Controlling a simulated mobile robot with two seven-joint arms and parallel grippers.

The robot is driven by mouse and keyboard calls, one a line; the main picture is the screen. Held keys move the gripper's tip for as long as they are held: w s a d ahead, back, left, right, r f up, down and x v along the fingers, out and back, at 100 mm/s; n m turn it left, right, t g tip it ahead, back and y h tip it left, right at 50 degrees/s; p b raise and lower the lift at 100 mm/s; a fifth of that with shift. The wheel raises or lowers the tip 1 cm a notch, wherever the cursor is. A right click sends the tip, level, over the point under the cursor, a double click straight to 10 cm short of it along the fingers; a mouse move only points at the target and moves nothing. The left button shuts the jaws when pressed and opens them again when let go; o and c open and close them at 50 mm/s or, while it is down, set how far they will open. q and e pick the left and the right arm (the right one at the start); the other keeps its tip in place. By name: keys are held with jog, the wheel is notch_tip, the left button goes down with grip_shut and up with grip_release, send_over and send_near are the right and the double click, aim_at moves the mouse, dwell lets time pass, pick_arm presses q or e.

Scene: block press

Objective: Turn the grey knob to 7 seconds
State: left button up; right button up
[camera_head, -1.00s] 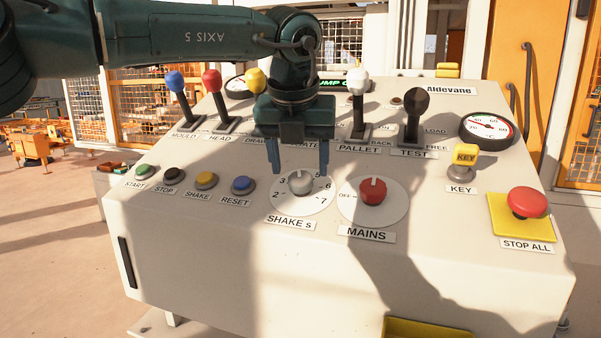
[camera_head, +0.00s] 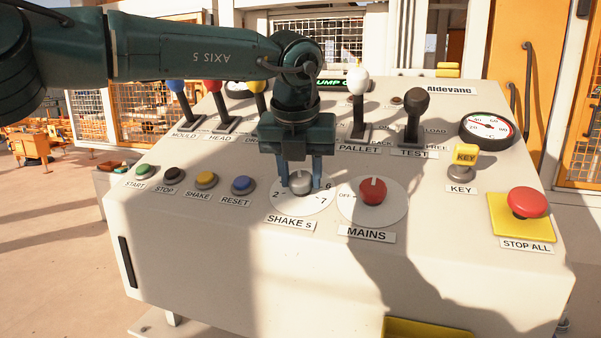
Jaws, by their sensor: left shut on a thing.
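The grey knob (camera_head: 300,184) sits on a white dial (camera_head: 303,205) labelled SHAKE s on the sloping panel. The numbers 2, 6 and 7 show on the dial; the others are hidden behind my left gripper. My left gripper (camera_head: 300,178) points down from above, with one finger on each side of the knob, and is shut on it. The knob's pointer mark is too hidden to read its setting. My right gripper is not in view.
The red MAINS knob (camera_head: 373,191) stands close on the right. The blue RESET button (camera_head: 242,184) is close on the left. Several levers stand behind, including the white PALLET lever (camera_head: 358,92). A red STOP ALL button (camera_head: 526,202) is at far right.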

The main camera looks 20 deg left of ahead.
pick_arm(q)
jog(key=shift+c, duration=0.9)
jog(key=shift+m, duration=0.3)
